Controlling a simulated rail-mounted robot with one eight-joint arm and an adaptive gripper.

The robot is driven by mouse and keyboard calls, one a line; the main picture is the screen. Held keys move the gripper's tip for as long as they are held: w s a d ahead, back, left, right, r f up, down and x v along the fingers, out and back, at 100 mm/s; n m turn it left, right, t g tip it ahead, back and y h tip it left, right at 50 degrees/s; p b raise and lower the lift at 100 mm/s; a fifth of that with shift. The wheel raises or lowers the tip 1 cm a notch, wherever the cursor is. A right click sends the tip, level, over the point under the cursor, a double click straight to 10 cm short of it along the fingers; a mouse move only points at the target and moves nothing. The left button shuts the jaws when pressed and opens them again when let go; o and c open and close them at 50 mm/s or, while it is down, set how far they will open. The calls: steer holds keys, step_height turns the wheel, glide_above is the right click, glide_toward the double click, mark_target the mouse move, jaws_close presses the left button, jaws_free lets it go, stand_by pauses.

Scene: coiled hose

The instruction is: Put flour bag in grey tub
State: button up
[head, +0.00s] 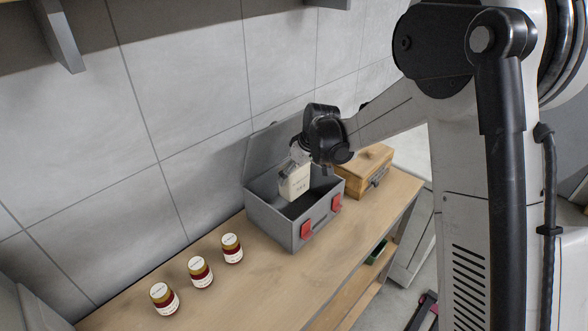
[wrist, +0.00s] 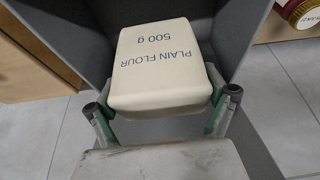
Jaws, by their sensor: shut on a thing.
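The cream flour bag (head: 294,183), marked "PLAIN FLOUR 500 g", is in my gripper (head: 298,158). In the wrist view the bag (wrist: 160,62) sits between the two fingers, which press on its sides. The grey tub (head: 272,223) is a box with red latches on the bench, its lid raised against the wall. The bag hangs over the tub's opening, near its left part. I cannot tell whether the bag's underside is below the rim or touches anything. Grey tub walls (wrist: 242,35) surround the bag in the wrist view.
A wooden box (head: 368,170) stands just right of the tub. Three jars with red and white labels (head: 200,272) stand in a row on the bench (head: 240,290) to the left. The tiled wall is close behind. A shelf bracket (head: 58,35) is at upper left.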

steer(key=shift+f+b, duration=1.55)
steer(key=shift+f, duration=3.15)
steer(key=o, duration=1.5)
steer(key=shift+o, duration=0.2)
steer(key=shift+r+p, duration=2.8)
steer(key=shift+r, duration=5.25)
steer(key=shift+d, duration=0.1)
